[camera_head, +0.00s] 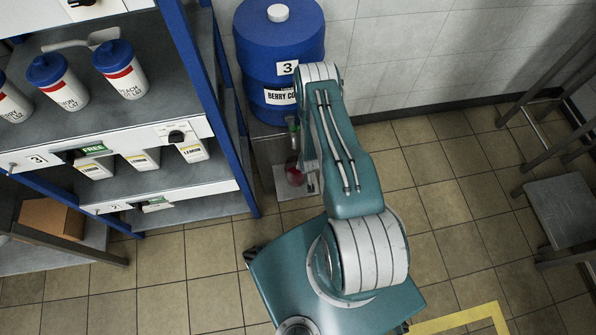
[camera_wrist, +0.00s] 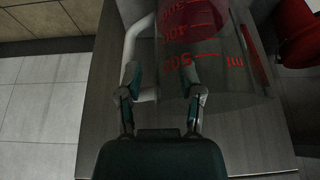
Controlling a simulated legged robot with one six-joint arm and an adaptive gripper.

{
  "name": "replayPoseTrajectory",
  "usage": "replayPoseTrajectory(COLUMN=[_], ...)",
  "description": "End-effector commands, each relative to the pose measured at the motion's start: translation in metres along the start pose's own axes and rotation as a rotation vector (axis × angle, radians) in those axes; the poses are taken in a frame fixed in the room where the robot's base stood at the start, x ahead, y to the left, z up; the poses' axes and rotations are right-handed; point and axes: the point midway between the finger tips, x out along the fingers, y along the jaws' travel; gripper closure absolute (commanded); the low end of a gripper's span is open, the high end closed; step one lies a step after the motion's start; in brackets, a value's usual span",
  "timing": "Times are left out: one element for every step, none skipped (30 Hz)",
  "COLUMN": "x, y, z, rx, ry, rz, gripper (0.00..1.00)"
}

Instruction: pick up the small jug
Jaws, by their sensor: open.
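The small jug (camera_wrist: 210,75) is clear, with red volume marks, red contents and a pale handle (camera_wrist: 132,45) on its left. It stands on a dark grey surface. In the head view the jug (camera_head: 295,174) shows as a small reddish shape below the barrel's tap, partly hidden by my arm. My gripper (camera_wrist: 160,78) is open at the jug's handle side. The left finger overlaps the handle, and the right finger overlaps the jug's near wall. I cannot tell whether either touches. In the head view my gripper (camera_head: 310,182) is small and partly hidden.
A blue barrel (camera_head: 256,62) marked 3 stands behind the jug on a grey stand (camera_head: 266,150). A shelf rack (camera_head: 110,130) with bottles and cartons is on the left. Dark stools (camera_head: 565,205) stand at right. The tiled floor between is clear.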

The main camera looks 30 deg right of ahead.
Motion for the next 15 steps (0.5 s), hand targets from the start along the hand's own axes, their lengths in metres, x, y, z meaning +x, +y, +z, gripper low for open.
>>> replayPoseTrajectory(x=[0.0055, 0.0076, 0.0097, 0.0107, 0.0112, 0.0115, 0.0114, 0.0113, 0.0112, 0.0111, 0.0111, 0.0111, 0.0111, 0.011, 0.011], y=[-0.0003, -0.0003, -0.0003, -0.0003, -0.0003, -0.0003, -0.0003, -0.0003, -0.0003, -0.0003, -0.0003, -0.0003, -0.0003, -0.0003, -0.0003], z=[0.0002, 0.0002, 0.0, 0.0001, 0.0001, 0.0, 0.0, -0.0001, -0.0001, -0.0001, -0.0002, -0.0002, -0.0002, -0.0003, -0.0002], rx=[-0.001, -0.001, -0.001, -0.001, -0.001, -0.001, -0.001, -0.001, -0.001, -0.001, -0.001, -0.001, -0.001, -0.001, -0.001], ry=[0.0, 0.0, 0.0, 0.0, 0.0, 0.0, 0.0, 0.0, 0.0, 0.0, 0.0, 0.0, 0.0, 0.0, 0.0], rz=[0.0, 0.0, 0.0, 0.0, 0.0, 0.0, 0.0, 0.0, 0.0, 0.0, 0.0, 0.0, 0.0, 0.0, 0.0], gripper=[0.52, 0.52, 0.52, 0.52, 0.52, 0.52, 0.52, 0.52, 0.52, 0.52, 0.56, 0.74, 0.88, 1.0, 1.0])
